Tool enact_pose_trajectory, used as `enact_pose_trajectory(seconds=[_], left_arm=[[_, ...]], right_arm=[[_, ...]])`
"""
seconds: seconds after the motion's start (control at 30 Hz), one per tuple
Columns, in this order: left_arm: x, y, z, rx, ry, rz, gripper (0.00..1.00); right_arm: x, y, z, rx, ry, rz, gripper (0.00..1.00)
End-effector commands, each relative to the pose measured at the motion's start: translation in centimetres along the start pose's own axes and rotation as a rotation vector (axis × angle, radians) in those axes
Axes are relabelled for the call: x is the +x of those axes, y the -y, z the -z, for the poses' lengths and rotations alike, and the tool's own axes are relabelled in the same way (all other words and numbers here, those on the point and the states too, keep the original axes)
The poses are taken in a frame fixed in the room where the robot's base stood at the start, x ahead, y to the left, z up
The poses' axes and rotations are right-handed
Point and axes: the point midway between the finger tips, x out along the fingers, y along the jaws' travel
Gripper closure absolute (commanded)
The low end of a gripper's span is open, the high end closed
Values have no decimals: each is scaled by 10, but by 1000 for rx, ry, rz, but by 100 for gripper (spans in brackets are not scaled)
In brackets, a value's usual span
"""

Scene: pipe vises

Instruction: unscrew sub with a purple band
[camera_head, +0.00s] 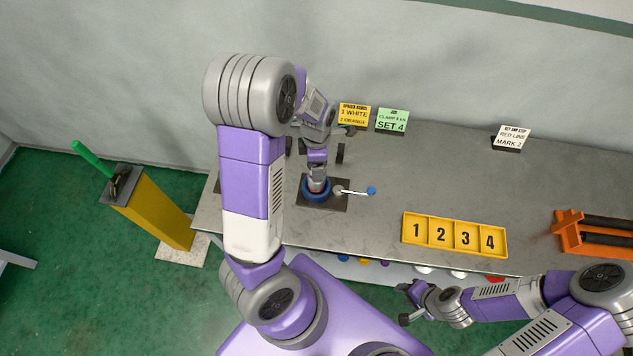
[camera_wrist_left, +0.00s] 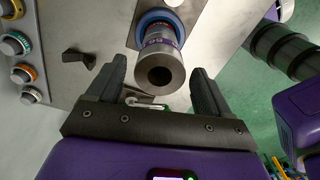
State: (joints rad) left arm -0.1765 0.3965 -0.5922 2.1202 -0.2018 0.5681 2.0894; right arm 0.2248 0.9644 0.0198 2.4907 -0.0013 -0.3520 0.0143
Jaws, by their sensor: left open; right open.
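The sub with a purple band (camera_wrist_left: 160,68) is a grey metal cylinder with an open bore, seen end-on in the left wrist view. Its purple band (camera_wrist_left: 160,40) sits close to the blue ring (camera_wrist_left: 161,20) of the vise around it. My left gripper (camera_wrist_left: 158,72) is open, with one finger on each side of the sub and gaps showing. In the head view, my left wrist is above the blue vise ring (camera_head: 315,193) and hides most of the sub. My right gripper (camera_head: 408,303) is open and empty, in front of the table edge.
A lever with a blue knob (camera_head: 371,190) sticks out right of the vise. A yellow numbered tray (camera_head: 454,251) and an orange rack (camera_head: 566,231) stand to the right. Signs (camera_head: 391,119) stand at the back. Several banded parts (camera_wrist_left: 22,73) show at left in the wrist view.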

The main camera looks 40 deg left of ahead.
Motion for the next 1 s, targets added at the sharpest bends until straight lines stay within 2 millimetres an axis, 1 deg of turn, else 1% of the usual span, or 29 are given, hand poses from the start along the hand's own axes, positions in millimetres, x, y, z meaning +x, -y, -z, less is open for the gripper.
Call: enact_pose_trajectory(seconds=[0.03,0.13,0.2,0.37,0.43,1.0], left_arm=[[0,0,0,67,0,0,20],[0,0,0,193,0,0,20],[0,0,0,252,0,1,20],[0,0,0,327,-1,1,20],[0,0,0,398,0,0,20],[0,-1,0,1227,-1,1,20]], right_arm=[[0,0,0,0,0,0,57],[0,0,0,0,0,0,57],[1,0,0,0,0,0,57],[1,0,0,0,0,0,57],[2,-1,0,0,0,0,57],[8,-3,0,0,0,0,57]])
